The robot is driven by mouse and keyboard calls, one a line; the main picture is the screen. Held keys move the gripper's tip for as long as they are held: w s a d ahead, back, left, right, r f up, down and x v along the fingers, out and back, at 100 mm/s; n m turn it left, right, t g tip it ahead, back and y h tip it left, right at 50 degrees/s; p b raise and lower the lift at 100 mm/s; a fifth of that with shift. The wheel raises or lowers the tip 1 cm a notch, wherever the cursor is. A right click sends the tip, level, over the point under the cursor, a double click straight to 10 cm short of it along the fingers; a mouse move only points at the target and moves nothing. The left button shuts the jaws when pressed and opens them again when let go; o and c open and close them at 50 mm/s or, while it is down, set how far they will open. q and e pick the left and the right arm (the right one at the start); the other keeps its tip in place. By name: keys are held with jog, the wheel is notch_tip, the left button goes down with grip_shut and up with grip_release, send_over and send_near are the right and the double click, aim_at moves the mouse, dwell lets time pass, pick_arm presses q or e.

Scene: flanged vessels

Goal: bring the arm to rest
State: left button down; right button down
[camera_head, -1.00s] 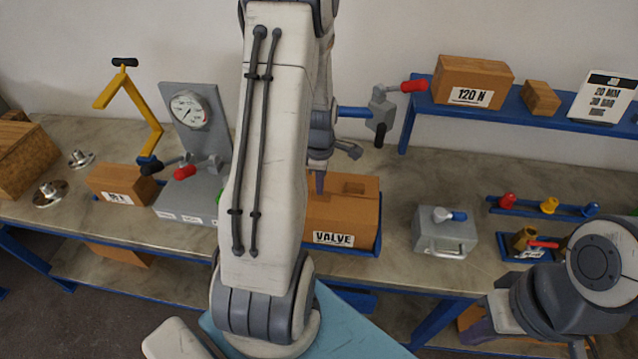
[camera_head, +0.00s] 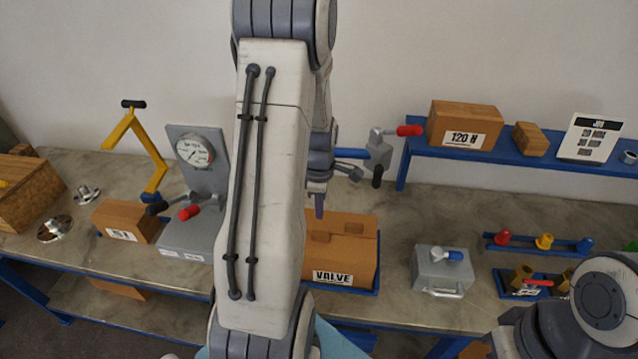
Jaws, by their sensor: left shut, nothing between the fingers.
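My left arm rises through the middle of the head view and hides part of the bench behind it. My left gripper (camera_head: 319,206) shows just right of the arm, pointing down, with its fingers together and nothing in them. It appears in front of the upper part of the VALVE box (camera_head: 345,250); I cannot tell the gap between them. My right arm shows at the lower right corner, and its gripper is out of view.
The bench (camera_head: 400,215) carries a gauge stand (camera_head: 195,150), a yellow bent arm (camera_head: 140,150), a grey case (camera_head: 442,270) and a blue rack with coloured knobs (camera_head: 540,245). A blue shelf (camera_head: 480,150) holds a 120 N box (camera_head: 463,125).

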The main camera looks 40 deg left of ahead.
pick_arm(q)
notch_tip(320, 180, up, 8)
jog(key=b, duration=0.1)
jog(key=shift+f, duration=0.2)
